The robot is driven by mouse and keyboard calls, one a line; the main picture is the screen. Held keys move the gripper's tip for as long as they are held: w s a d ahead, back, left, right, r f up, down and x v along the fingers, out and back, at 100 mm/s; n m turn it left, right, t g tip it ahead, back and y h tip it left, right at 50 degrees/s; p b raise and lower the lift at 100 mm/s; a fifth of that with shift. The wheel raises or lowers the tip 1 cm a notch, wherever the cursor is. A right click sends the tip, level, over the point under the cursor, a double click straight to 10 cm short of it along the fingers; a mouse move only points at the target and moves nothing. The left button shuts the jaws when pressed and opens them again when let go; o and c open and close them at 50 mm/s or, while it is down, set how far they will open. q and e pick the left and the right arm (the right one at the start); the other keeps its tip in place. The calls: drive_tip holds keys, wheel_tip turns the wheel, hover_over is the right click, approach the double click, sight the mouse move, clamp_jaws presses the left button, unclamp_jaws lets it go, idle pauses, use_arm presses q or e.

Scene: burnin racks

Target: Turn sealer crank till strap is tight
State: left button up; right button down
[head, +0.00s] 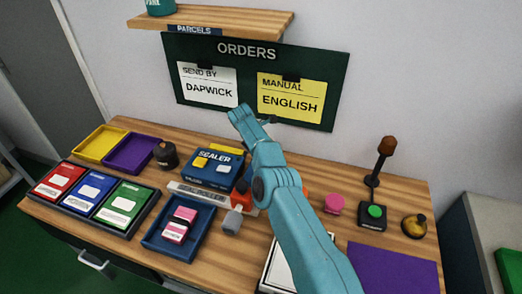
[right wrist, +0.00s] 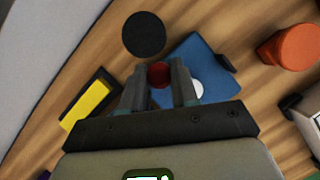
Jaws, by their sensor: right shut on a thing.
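The blue sealer (head: 219,170) stands on the wooden bench, left of my right arm in the head view. Its top has a lettered label and pale yellow pieces. In the right wrist view, my right gripper (right wrist: 160,90) is shut on a round red knob (right wrist: 159,74), with one finger on each side. A blue body (right wrist: 190,55) lies just beyond the knob, with a white round spot on it. My left gripper is not in view.
A blue tray (head: 150,238) holding a pink and white parcel stands in front of the sealer. A black pot (head: 167,155) is at its left. A pink item (head: 334,203) and a green-button stand (head: 373,213) are to the right. The orders board (head: 220,97) is behind.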

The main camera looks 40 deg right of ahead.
drive_tip(key=c, duration=0.9)
unclamp_jaws()
drive_tip(key=shift+s, duration=0.1)
drive_tip(key=shift+o, duration=0.2)
drive_tip(key=shift+a+r+b, duration=0.2)
drive_tip(key=shift+r+b, duration=0.25)
drive_tip(key=shift+r, duration=0.1)
drive_tip(key=p+v, duration=0.1)
drive_tip(key=v, duration=1.4)
drive_tip(key=shift+r, duration=0.15)
drive_tip(key=shift+a, duration=0.1)
